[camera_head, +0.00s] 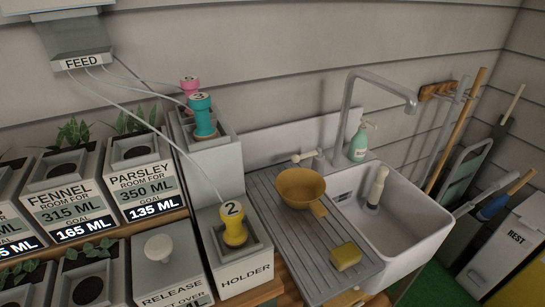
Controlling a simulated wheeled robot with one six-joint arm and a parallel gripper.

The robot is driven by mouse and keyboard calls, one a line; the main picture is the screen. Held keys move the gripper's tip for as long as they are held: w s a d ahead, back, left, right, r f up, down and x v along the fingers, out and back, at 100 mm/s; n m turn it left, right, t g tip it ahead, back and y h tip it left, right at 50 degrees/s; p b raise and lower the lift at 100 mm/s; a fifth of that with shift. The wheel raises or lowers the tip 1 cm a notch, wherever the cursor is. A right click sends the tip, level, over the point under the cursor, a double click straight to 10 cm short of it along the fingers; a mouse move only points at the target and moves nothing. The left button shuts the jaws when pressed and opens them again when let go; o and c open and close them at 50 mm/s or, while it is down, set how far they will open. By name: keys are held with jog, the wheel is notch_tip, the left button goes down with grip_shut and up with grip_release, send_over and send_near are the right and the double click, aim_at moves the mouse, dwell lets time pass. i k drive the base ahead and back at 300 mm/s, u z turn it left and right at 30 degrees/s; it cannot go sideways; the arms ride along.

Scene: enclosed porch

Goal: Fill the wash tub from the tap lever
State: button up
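In the head view, a white sink basin (417,213) stands right of centre; it looks like the wash tub. No water shows in its visible part. A grey tap (352,98) arches over it, its spout (409,101) above the basin, with no stream visible. A pale tap lever (306,157) sticks out to the left of the tap's base. An upright cream-handled object with a dark base (377,188) stands inside the basin. My gripper is not in view.
A ochre bowl with a handle (301,188) and a yellow sponge (346,256) lie on the ribbed drainboard (285,235). A green soap bottle (358,145) stands by the tap. Labelled planters (140,180) and a holder (245,277) with a yellow "2" piece (234,226) fill the left.

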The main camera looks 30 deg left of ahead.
aim_at(295, 158)
jog(key=u, duration=2.15)
jog(key=k, duration=0.75)
jog(key=z, duration=0.9)
jog(key=i, duration=0.95)
